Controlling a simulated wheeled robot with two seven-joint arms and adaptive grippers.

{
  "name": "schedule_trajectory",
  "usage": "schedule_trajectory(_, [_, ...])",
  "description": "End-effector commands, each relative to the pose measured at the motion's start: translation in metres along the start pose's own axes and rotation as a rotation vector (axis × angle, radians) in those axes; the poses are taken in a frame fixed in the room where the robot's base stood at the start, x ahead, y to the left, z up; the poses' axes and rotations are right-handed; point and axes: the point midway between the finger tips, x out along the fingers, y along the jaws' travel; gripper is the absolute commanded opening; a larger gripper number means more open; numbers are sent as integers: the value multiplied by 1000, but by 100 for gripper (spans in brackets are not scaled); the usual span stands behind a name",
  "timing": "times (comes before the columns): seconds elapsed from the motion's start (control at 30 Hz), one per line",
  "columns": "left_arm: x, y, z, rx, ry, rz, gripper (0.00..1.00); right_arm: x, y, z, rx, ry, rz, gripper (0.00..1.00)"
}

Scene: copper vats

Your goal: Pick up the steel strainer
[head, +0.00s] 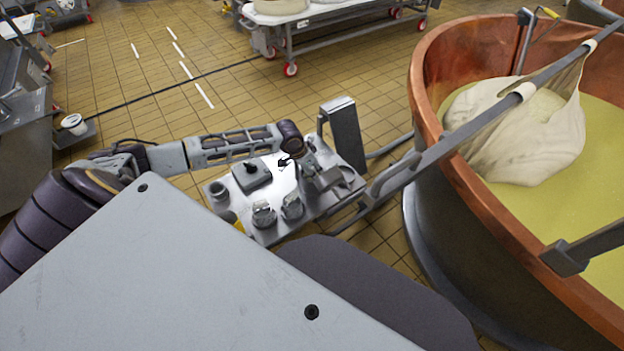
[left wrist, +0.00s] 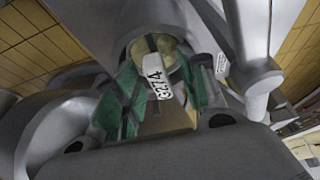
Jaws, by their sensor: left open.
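My left gripper (head: 328,180) is low over the right part of a small steel stand (head: 240,208) beside the copper vat. In the left wrist view its green-padded fingers (left wrist: 160,95) are apart. Between them shows a pale tag (left wrist: 157,77) with dark lettering, in front of a round opening of a grey metal thing. I cannot tell whether that is the steel strainer. In the head view the gripper and wrist hide what lies under them, and I cannot pick out the strainer for certain. My right gripper is not in view.
The stand also holds a grey box (head: 251,177) and two small metal vessels (head: 263,214) (head: 292,207). An upright grey panel (head: 343,135) rises behind. The copper vat (head: 430,95) with a cloth bag (head: 520,130) stands at right. Tiled floor at the back left is mostly clear.

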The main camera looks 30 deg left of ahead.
Motion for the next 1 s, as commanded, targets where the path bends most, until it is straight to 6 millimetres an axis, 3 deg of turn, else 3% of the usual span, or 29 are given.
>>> schedule_trajectory(0.37, [0,0,0,-1,0,0,40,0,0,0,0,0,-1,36])
schedule_trajectory(0.67, [0,0,0,-1,0,0,1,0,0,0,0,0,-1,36])
schedule_trajectory(1.0, [-1,0,0,-1,1,0,0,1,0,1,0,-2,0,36])
